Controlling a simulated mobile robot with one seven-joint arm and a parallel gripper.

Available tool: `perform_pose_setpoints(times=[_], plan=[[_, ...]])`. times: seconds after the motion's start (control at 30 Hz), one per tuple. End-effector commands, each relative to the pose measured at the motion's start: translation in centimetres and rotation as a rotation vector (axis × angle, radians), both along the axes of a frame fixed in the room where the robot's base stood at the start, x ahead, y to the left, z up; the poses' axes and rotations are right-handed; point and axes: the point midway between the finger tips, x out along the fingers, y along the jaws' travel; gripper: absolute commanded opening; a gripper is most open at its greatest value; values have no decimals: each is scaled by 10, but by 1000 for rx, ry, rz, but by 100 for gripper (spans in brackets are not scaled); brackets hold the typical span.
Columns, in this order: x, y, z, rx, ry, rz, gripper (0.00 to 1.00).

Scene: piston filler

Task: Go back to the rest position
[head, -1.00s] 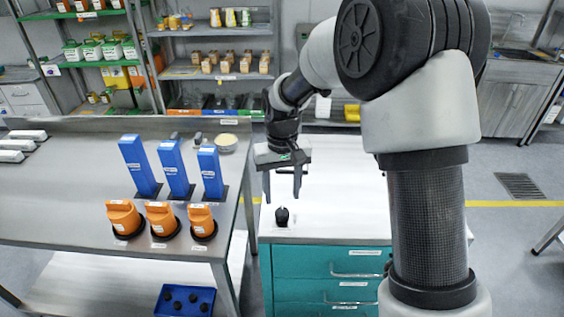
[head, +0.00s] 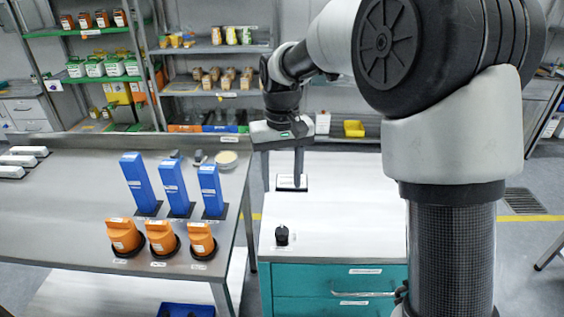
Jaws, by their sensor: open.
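My gripper (head: 283,184) hangs over the white top of the teal drawer cabinet (head: 330,158), in the upper middle of the head view. Its fingers point down and it holds nothing that I can see. A small black knob-like part (head: 282,235) stands upright on the cabinet top, nearer the front edge and apart from the fingers. A small pale plate or label (head: 291,187) lies on the cabinet top by the fingertips. My upper arm fills the right side of the view.
A metal table (head: 60,215) on the left holds blue upright boxes (head: 173,187) and orange parts (head: 161,238) in black rings. A round tan-topped dish (head: 227,159) sits near its back edge. A blue bin (head: 188,310) is below. Shelves with bottles stand behind.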

Motion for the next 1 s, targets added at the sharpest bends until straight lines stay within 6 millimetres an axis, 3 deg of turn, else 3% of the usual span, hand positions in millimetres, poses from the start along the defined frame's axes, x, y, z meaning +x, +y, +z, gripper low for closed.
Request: perform_pose_setpoints(times=[0.17, 0.27, 0.4, 0.6, 0.8, 1.0], plan=[[-6, -7, 14, 0, -19, -7, 49], [-21, -23, 45, -1, -64, -24, 49], [-63, -58, 99, 0, -159, -69, 49], [-137, -104, 149, 14, -300, -144, 49], [-200, -132, 165, 40, -422, -207, 49], [-229, -141, 161, 57, -481, -236, 49]])
